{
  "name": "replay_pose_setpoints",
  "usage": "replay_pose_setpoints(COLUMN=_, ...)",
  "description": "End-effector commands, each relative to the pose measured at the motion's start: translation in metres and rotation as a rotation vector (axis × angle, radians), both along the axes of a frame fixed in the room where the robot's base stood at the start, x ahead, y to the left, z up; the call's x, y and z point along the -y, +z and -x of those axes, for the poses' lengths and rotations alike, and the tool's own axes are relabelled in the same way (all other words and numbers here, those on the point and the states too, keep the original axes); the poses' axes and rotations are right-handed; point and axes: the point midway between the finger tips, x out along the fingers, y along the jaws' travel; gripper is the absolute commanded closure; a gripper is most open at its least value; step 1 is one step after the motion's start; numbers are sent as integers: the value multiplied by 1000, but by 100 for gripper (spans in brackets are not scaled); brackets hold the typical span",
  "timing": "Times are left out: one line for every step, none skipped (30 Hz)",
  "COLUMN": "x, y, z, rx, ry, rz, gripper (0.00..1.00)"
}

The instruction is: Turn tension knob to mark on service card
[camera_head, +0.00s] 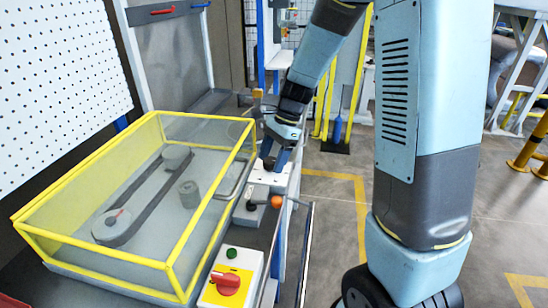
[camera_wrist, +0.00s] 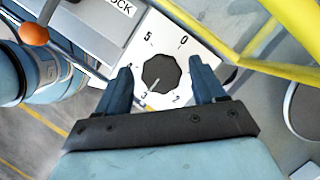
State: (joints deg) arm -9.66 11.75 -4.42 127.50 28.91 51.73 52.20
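The tension knob (camera_wrist: 161,72) is dark and many-sided, on a white dial plate (camera_wrist: 165,30) with printed numbers. In the wrist view 5, 0, 3 and 2 are readable; others are partly or fully hidden by my fingers. A pale line on the knob points to the lower left, near the 3. My gripper (camera_wrist: 160,70) is open, one finger on each side of the knob, with a visible gap on both sides. In the head view my gripper (camera_head: 273,157) reaches down beside the yellow-framed guard, and the knob is hidden. I cannot make out a service card.
The yellow-framed guard (camera_head: 205,222) encloses a belt on pulleys, close to my gripper. An orange ball handle (camera_head: 277,201) stands just in front, also in the wrist view (camera_wrist: 34,34). A red rotary switch (camera_head: 226,283) and green button (camera_head: 231,253) are nearer. Open floor lies right.

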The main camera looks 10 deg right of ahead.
Motion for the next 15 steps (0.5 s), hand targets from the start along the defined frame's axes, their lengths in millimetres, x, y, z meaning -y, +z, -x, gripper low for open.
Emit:
replay_pose_setpoints(x=0, y=0, z=0, rx=0, ry=0, rz=0, gripper=30)
replay_pose_setpoints(x=0, y=0, z=0, rx=0, ry=0, rz=0, gripper=30)
replay_pose_setpoints(x=0, y=0, z=0, rx=1, ry=0, rz=0, gripper=30)
replay_pose_setpoints(x=0, y=0, z=0, rx=1, ry=0, rz=0, gripper=30)
replay_pose_setpoints(x=0, y=0, z=0, rx=1, ry=0, rz=0, gripper=30)
replay_pose_setpoints(x=0, y=0, z=0, rx=1, ry=0, rz=0, gripper=30)
replay_pose_setpoints(x=0, y=1, z=0, rx=1, ry=0, rz=0, gripper=30)
replay_pose_setpoints(x=0, y=1, z=-1, rx=1, ry=0, rz=0, gripper=30)
replay_pose_setpoints(x=1, y=3, z=-1, rx=2, ry=-1, rz=-1, gripper=30)
replay_pose_setpoints(x=2, y=5, z=-1, rx=2, ry=-1, rz=-1, gripper=30)
replay_pose_setpoints(x=3, y=7, z=-2, rx=3, ry=-1, rz=-1, gripper=30)
replay_pose_setpoints(x=4, y=11, z=-3, rx=3, ry=-1, rz=-1, gripper=30)
replay_pose_setpoints(x=6, y=15, z=-4, rx=3, ry=-2, rz=-1, gripper=30)
replay_pose_setpoints(x=7, y=19, z=-5, rx=5, ry=-2, rz=-1, gripper=30)
replay_pose_setpoints(x=10, y=26, z=-5, rx=5, ry=-2, rz=-1, gripper=30)
